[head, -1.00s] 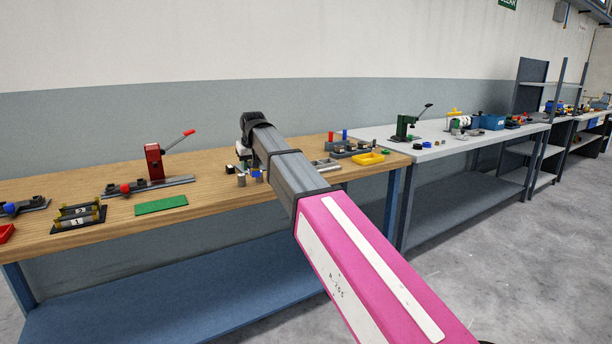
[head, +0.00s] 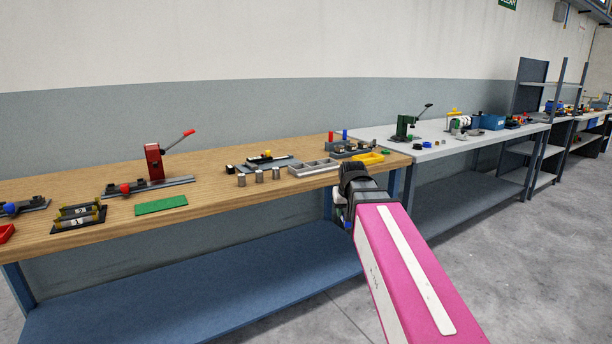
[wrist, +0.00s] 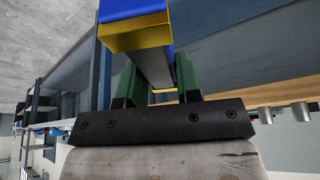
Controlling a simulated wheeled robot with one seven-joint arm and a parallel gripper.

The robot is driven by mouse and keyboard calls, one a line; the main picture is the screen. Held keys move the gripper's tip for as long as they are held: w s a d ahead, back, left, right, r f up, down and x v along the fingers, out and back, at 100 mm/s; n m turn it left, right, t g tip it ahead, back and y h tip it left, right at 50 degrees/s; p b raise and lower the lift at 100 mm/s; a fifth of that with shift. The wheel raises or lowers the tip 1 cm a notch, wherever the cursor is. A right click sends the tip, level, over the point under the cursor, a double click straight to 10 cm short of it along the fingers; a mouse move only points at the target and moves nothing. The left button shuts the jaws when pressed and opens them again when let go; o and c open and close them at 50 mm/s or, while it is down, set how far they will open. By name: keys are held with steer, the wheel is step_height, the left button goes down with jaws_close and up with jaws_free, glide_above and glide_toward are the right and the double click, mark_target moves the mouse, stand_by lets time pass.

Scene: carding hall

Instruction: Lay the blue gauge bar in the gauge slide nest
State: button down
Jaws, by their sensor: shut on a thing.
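My gripper shows in the wrist view (wrist: 158,72), its two green fingers shut on the blue gauge bar (wrist: 136,12). The bar has a blue near part with a yellow end face, and a grey length runs back between the fingers. In the head view my gripper (head: 348,208) hangs in front of the wooden bench's front edge, clear of the top; its fingers and the bar are mostly hidden there. A grey slide fixture with a yellow knob (head: 266,153) lies on the bench, left of and behind my gripper. I cannot tell for certain that it is the gauge slide nest.
On the wooden bench (head: 110,223) stand several grey cylinders (head: 260,176), a grey compartment tray (head: 314,167), a yellow tray (head: 368,158), a green mat (head: 161,205) and a red lever press (head: 155,162). The floor before the bench is clear.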

steer(key=s+d+f+m, duration=0.1)
steer(key=s+d+f, duration=0.1)
steer(key=s+d, duration=0.2)
steer(key=shift+d, duration=0.85)
steer(key=shift+s+f, duration=0.1)
